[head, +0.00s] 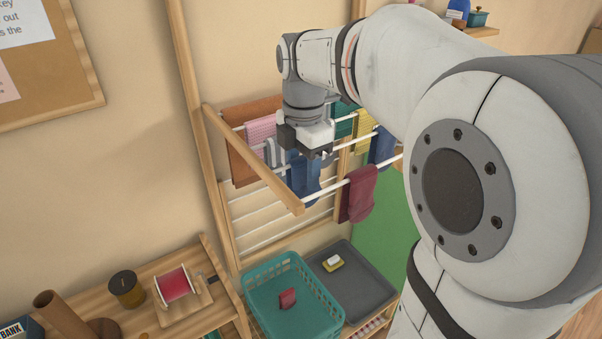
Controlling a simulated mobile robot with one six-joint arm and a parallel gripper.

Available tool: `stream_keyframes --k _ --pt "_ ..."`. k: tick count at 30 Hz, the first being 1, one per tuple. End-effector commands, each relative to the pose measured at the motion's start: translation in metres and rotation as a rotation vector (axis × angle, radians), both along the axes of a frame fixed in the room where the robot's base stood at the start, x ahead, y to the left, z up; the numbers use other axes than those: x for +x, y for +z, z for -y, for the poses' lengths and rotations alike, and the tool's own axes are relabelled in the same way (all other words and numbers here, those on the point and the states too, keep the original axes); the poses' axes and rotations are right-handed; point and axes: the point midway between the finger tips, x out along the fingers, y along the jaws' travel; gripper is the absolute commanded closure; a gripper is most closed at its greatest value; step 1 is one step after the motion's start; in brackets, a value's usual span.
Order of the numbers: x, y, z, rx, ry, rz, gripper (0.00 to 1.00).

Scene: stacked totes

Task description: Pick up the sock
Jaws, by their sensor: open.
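A blue sock (307,180) hangs over a white rod of the wooden wall drying rack (252,160). A maroon sock (359,194) hangs on the front rod to its right. Another dark blue sock (382,147) hangs farther right, beside my arm. My gripper (312,154) points down over the rack, just above the first blue sock in the picture. It is open and I see nothing held in it. The gripper hides the top of that sock, and I cannot tell whether they touch.
Pink, striped, brown, green and yellow cloths hang close around the gripper. The rack's wooden side bar (252,157) runs left of it. Below stand a teal basket (262,268) with a red item inside and a grey tray (371,290) with soap. A wooden shelf (205,322) holds spools.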

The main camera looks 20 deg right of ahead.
Motion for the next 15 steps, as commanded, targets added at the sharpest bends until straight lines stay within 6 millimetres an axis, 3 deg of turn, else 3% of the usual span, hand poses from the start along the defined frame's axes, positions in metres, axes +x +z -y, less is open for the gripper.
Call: stream_keyframes --k 4,11,15 --pt "-0.0001 -0.0135 0.0007 0.0 -0.001 0.0 0.51" --pt "0.0001 -0.0152 0.0011 0.0 -0.002 0.001 0.51" --pt "0.0002 -0.0151 0.0013 0.0 -0.002 0.001 0.62"
